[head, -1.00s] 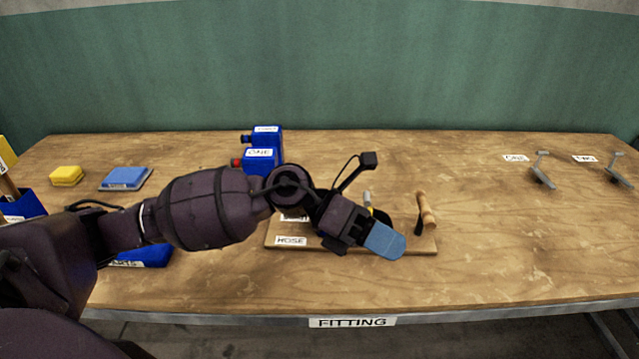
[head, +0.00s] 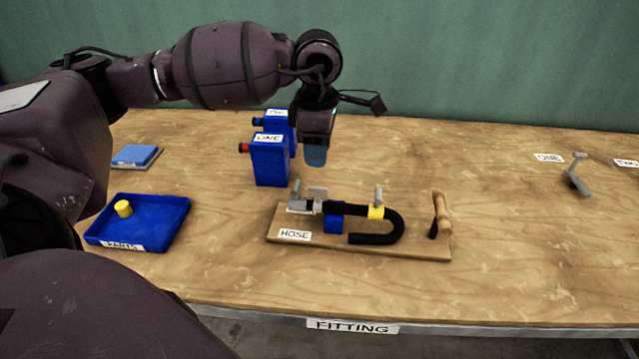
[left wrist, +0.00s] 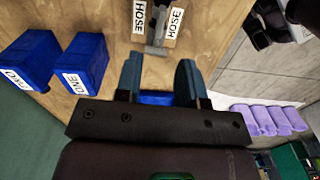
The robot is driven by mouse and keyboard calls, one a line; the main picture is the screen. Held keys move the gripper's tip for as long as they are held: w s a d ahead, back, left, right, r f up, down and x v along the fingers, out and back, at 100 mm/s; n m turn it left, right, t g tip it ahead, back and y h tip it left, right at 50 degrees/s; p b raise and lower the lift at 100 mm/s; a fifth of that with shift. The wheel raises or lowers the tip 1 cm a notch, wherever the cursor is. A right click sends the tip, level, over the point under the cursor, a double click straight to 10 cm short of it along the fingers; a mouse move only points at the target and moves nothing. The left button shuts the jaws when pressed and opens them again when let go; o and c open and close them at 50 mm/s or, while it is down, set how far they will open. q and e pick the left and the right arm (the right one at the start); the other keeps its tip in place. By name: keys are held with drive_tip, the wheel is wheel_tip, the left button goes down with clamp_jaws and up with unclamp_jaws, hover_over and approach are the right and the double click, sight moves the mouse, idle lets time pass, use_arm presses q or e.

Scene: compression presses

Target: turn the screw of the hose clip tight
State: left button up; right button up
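The black hose (head: 400,225) lies hooked on a wooden board (head: 400,248) labelled HOSE. The hose clip (head: 376,212) is a yellow band around the hose, with a grey upright screw (head: 379,195) on top. The hose's left end is at a grey fitting (head: 301,204). My left gripper (head: 316,156) hangs above and behind the board's left part, apart from the clip, with blue fingers pointing down. In the left wrist view its fingers (left wrist: 160,72) are spread; a blue patch low between them is unclear. The clip is not clearly visible there. My right gripper is not in view.
Two blue boxes (head: 270,160) stand just left of my left gripper. A wooden-handled tool (head: 441,215) stands at the board's right end. A blue tray (head: 140,205) holding a yellow cylinder (head: 123,208) is at left. The table right of the board is largely clear.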

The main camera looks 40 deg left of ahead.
sight(318, 188)
use_arm(q)
wheel_tip(318, 188, down, 9)
drive_tip(key=shift+r+b, duration=0.1)
drive_tip(key=shift+b, duration=0.25)
clamp_jaws()
